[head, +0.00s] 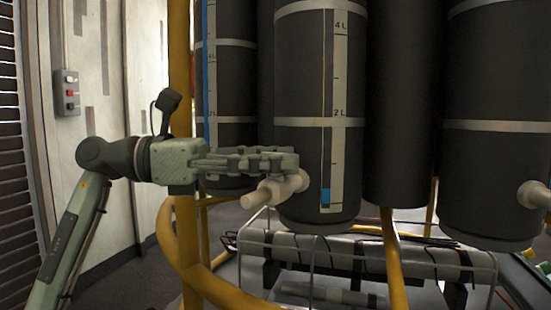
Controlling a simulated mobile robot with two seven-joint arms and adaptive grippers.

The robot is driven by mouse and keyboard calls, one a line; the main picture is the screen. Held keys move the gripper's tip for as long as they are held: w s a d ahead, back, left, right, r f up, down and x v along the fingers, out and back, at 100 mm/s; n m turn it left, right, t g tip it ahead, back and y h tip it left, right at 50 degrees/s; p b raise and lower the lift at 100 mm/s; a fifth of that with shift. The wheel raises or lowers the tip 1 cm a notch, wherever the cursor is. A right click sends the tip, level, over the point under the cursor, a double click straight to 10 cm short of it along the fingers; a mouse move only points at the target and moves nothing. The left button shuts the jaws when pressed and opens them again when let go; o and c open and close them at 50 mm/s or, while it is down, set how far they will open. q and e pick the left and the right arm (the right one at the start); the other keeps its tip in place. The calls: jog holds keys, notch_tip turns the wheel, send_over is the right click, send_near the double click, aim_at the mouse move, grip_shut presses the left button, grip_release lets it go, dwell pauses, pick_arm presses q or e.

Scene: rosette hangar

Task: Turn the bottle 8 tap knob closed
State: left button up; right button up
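A dark bottle (290,80) with pale bands stands in the middle of the head view. No bottle number is readable. Its scale strip (334,150) reads 4 L and 2 L and shows a short blue level near the bottom. A beige tap (266,191) sticks out low on its front, spout toward the lower left. My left gripper (290,160) reaches in from the left, with its fingers just above and partly across the tap. The fingers are seen side-on and overlap, so I cannot tell their opening or any contact. The tap's knob is not clearly visible. My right gripper is out of view.
Another dark bottle (497,110) with a tap (534,195) stands at the right. A bottle with a tall blue level (228,80) stands behind at the left. Yellow frame tubes (180,80) rise close to my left arm. A rack with pale cylinders (340,250) lies below.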

pick_arm(q)
jog(key=a, duration=1.2)
dwell(0.3)
